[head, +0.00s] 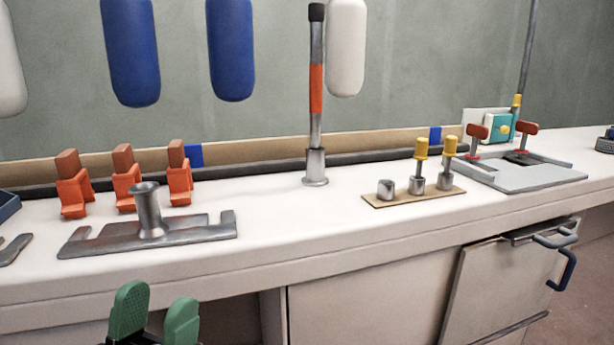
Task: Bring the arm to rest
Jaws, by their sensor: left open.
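My left gripper (155,312) shows at the bottom left of the head view. The rest of this arm is below the picture. My right gripper is not in view.
On the counter stand a grey metal fitting (150,225), orange clips (127,180), an upright striped rod (316,100), a plate with metal sockets (415,195) and a grey tray (525,175). A hinged panel (500,285) hangs below at right. Fenders (130,50) hang behind.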

